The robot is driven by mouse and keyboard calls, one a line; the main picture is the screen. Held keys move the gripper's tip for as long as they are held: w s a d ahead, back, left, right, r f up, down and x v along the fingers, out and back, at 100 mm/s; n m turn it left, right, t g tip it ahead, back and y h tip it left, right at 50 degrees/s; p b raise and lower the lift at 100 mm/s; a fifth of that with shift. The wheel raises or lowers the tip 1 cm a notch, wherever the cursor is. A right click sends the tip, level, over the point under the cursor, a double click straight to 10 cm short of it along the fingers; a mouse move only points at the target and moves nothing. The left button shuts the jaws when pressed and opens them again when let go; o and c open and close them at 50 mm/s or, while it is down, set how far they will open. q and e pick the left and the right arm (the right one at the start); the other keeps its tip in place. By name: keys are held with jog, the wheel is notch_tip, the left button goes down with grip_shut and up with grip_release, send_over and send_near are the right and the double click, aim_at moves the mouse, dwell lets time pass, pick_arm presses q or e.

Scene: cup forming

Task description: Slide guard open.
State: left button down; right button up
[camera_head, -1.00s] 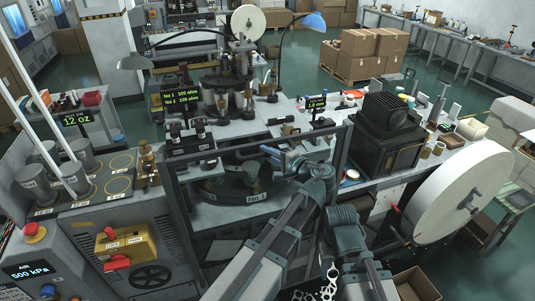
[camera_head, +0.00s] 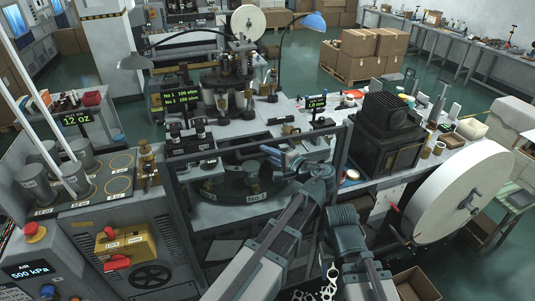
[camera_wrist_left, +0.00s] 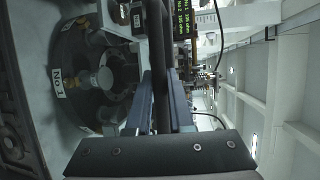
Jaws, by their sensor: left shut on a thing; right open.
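The guard (camera_head: 175,205) is a dark upright frame in front of the rotary table (camera_head: 230,195) in the head view. Its top bar crosses above the table. My left gripper (camera_head: 271,152) is at this bar, near its middle. In the left wrist view the dark bar (camera_wrist_left: 157,55) passes between the two blue-grey fingers of my left gripper (camera_wrist_left: 163,105), which are shut on it. The fingers' exact contact is partly hidden.
A control cabinet with a yellow lever block (camera_head: 126,246) is at left. A readout (camera_head: 182,97) stands behind the guard.

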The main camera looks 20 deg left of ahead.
pick_arm(q)
notch_tip(320, 180, down, 38)
jog(key=b, duration=3.8)
pick_arm(e)
notch_tip(320, 180, down, 38)
pick_arm(q)
jog(key=c, duration=0.8)
grip_release()
jog(key=shift+s+d, duration=0.1)
pick_arm(e)
jog(key=shift+d, duration=0.1)
